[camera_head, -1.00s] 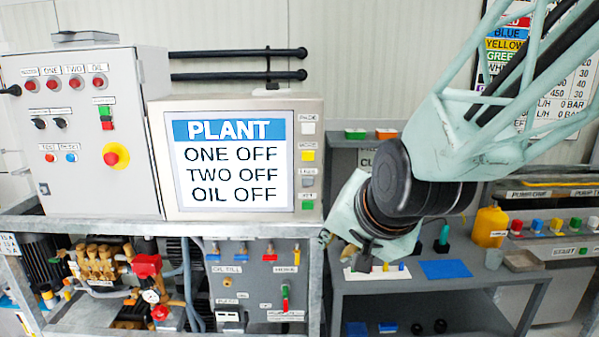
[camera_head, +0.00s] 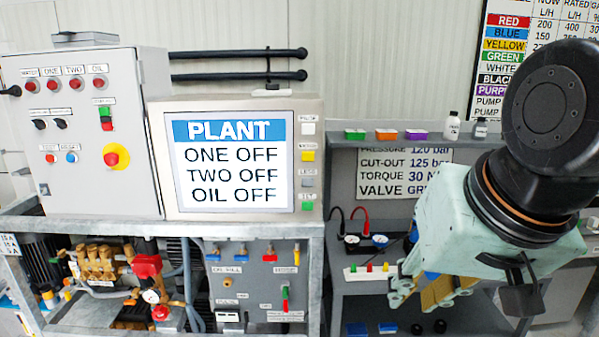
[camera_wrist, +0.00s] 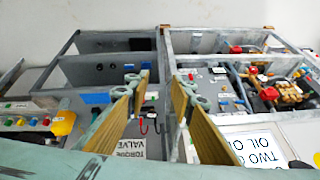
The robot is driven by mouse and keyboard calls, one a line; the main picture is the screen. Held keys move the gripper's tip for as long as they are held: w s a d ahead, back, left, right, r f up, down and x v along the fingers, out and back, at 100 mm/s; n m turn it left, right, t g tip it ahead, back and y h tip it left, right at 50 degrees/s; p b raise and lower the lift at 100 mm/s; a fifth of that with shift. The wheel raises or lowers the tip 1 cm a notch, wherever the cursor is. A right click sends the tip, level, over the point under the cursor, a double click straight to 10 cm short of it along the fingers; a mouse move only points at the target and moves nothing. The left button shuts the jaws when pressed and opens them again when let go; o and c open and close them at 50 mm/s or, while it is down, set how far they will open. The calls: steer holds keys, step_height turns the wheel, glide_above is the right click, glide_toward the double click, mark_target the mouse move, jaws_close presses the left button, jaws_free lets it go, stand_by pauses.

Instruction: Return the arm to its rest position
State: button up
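My arm is at the right of the head view, its pale green wrist and black joint close to the camera. My gripper (camera_head: 425,292) hangs low in front of the grey bench (camera_head: 350,287). In the wrist view my gripper (camera_wrist: 160,82) shows two separated fingers with yellowish inner pads. It is open, with nothing between the fingers. The arm hides part of the bench and of the panel to its right.
A control cabinet (camera_head: 85,115) and a plant screen (camera_head: 235,165) stand at left above pump equipment. On the bench lies a strip of coloured plugs (camera_head: 372,271) near two gauges (camera_head: 366,241). A colour chart (camera_head: 508,45) hangs behind the arm.

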steer(key=s+d+r+n+g, duration=0.1)
steer(key=s+d, duration=0.2)
steer(key=s, duration=0.9)
steer(key=shift+d+r+n+g+h, duration=0.15)
steer(key=shift+d+n+g+h, duration=0.15)
stand_by(0.7)
